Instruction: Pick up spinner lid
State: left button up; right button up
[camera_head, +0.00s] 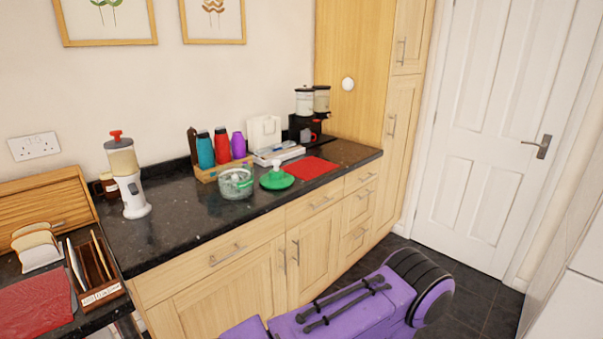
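The green spinner lid (277,180) lies on the dark granite counter, with a pale knob standing up at its top. Just left of it stands the clear spinner bowl (236,187) with green parts showing at its rim. The lid is off the bowl and rests beside it; I cannot tell whether they touch. Neither of my grippers shows in the head view.
A red mat (308,167) lies right of the lid. Behind are a wooden tray (208,175) of bottles and a black coffee machine (305,128). A white dispenser (131,186) stands left. Counter (190,218) left of the bowl is clear.

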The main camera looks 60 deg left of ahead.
aim_at(274, 180)
jog(key=u, duration=0.3)
jog(key=i, duration=1.75)
jog(key=u, duration=1.7)
jog(key=i, duration=0.95)
jog(key=u, duration=0.95)
